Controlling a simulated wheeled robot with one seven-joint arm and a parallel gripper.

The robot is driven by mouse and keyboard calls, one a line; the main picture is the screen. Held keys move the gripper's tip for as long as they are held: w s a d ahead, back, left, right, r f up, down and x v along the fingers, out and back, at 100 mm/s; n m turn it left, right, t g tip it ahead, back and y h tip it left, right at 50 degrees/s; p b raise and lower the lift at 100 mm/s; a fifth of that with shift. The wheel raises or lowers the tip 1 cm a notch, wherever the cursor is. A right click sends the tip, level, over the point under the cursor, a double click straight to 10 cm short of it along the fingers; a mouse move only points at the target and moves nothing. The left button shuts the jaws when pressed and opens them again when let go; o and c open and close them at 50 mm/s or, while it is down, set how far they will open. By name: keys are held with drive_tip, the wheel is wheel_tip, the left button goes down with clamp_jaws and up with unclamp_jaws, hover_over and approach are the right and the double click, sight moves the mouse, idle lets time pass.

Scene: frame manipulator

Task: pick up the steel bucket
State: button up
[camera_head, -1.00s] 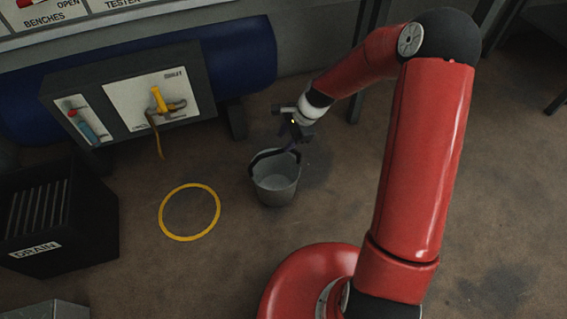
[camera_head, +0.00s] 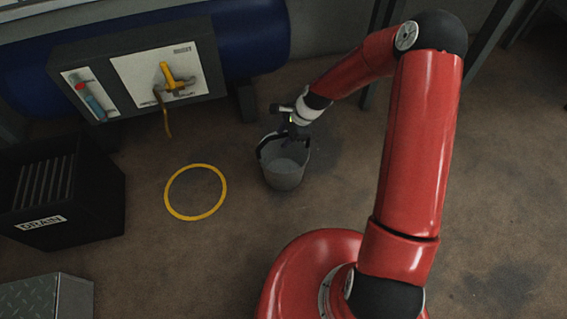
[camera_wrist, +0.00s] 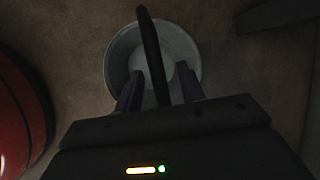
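The steel bucket (camera_head: 284,174) stands upright on the floor in the head view, right of the yellow ring. Its dark handle (camera_head: 264,144) is raised above the rim. My gripper (camera_head: 291,133) is right above the bucket, at the handle. In the wrist view the bucket (camera_wrist: 183,50) is seen from above, and its handle (camera_wrist: 150,45) runs down between the two fingers of my gripper (camera_wrist: 146,88). The fingers are apart with gaps on both sides of the handle. The lower end of the handle is hidden behind the gripper body.
A yellow ring (camera_head: 195,192) is painted on the floor left of the bucket. A black drain box (camera_head: 95,195) and a metal box (camera_head: 72,297) stand at the left. A tap panel (camera_head: 150,80) with a blue tank is at the back. The floor right of the bucket is clear.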

clamp_jaws()
idle(1.3)
